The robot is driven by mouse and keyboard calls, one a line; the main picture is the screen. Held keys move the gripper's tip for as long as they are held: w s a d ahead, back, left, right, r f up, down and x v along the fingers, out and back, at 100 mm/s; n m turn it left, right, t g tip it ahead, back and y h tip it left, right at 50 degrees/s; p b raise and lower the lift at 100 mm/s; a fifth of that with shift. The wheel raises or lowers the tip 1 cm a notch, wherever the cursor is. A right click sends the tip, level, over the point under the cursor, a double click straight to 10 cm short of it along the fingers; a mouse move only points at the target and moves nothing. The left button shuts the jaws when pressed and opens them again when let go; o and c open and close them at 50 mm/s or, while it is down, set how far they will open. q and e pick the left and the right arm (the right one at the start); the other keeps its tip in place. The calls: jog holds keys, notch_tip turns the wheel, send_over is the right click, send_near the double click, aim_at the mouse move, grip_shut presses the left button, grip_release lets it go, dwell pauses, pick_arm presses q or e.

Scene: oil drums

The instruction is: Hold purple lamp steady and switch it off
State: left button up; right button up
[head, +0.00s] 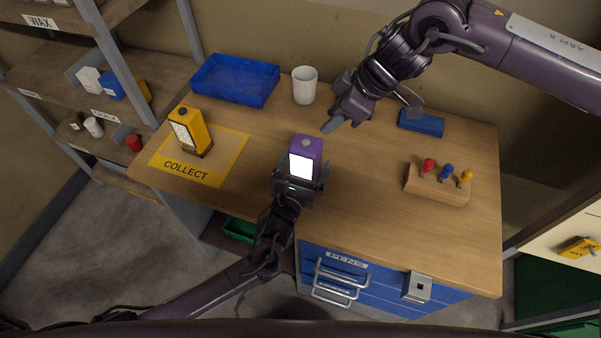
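The purple lamp (308,145) stands upright near the middle of the wooden table, its white front panel lit. A small pale knob or button shows on its top. My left gripper (300,180) comes from the front and has its fingers on either side of the lamp's lower part. The lamp's base is hidden by the gripper, and finger contact is hard to make out. My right gripper (335,122) is behind and to the right of the lamp, pointing down-left, apart from it. Its finger gap does not show clearly.
A yellow lamp (190,132) stands on the yellow COLLECT mat (222,165) at left. A blue tray (235,80) and white cup (304,86) are at the back. A blue box (421,123) and a wooden block (436,187) with colored knobs are at right. The front right tabletop is clear.

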pick_arm(q)
jog(key=shift+w, duration=0.15)
jog(key=shift+c, duration=0.3)
jog(key=c, duration=1.2)
jog(key=shift+c, duration=0.2)
pick_arm(e)
grip_shut()
dwell(0.6)
